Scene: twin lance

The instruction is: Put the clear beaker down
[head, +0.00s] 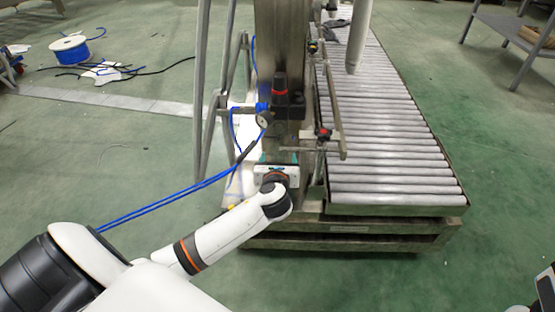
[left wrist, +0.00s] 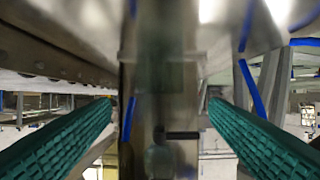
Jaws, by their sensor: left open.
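My left gripper (head: 274,160) reaches forward to the steel post of the machine in the head view, and the arm hides part of it. In the left wrist view its two green ribbed fingers (left wrist: 160,103) stand wide apart, with no object clearly held between them. I cannot make out a clear beaker in either view. A faint, blurred shape shows low on the steel surface between the fingers, and I cannot tell whether it is a thing or a reflection.
The steel post (head: 281,45) stands close in front of my left gripper. A roller conveyor (head: 385,135) runs back on the right. Blue hoses (head: 165,206) pass beside my left arm. A cable spool (head: 70,48) stands far left. The green floor at left is mostly open.

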